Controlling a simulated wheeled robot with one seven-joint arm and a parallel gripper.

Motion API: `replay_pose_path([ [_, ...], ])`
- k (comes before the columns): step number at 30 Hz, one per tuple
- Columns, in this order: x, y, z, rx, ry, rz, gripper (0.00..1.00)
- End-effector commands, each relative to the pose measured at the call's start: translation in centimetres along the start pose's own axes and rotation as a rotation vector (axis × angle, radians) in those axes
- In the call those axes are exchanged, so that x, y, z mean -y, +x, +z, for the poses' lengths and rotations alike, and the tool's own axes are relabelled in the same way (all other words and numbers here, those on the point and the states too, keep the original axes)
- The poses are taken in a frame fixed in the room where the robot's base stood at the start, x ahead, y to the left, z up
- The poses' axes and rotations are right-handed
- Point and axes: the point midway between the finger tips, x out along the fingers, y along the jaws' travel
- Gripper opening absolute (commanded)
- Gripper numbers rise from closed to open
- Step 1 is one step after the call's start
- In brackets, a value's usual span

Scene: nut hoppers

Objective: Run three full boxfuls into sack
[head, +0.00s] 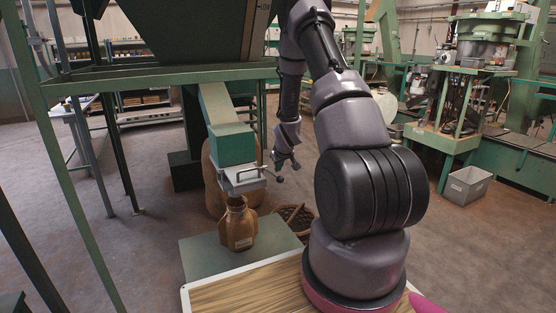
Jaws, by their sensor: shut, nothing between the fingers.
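A small brown sack (238,228) stands upright with its gathered neck under the outlet of a green box (231,145). A pale grey metal slide with a handle (242,179) sits at the bottom of the box. A sloping green chute (217,105) leads into the box from the large green hopper (190,35) above. My gripper (285,169) is shut and empty, just right of the box and slide, apart from the sack. What is inside the box and the sack is hidden.
The sack stands on a grey-green platform (205,257). A larger brown sack (215,190) stands behind, and a dark round basket (296,218) lies to the right. Green frame posts (72,200) stand at left. A wooden board (240,290) lies in front, beside my arm's base.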

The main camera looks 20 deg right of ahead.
Motion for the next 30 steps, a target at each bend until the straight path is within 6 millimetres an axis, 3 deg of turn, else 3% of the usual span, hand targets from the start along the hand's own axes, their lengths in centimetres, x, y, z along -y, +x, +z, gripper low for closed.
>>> replay_pose_path([
  [6, 0.1, 1.2, 1.1, -0.001, -0.001, -0.001, 0.0],
  [17, 0.1, 1.3, 1.3, -0.002, -0.002, -0.001, 0.0],
  [24, 0.8, 3.5, 4.0, 0.001, -0.003, -0.002, 0.0],
  [30, 0.9, 4.0, 4.5, -0.001, -0.001, -0.001, 0.0],
])
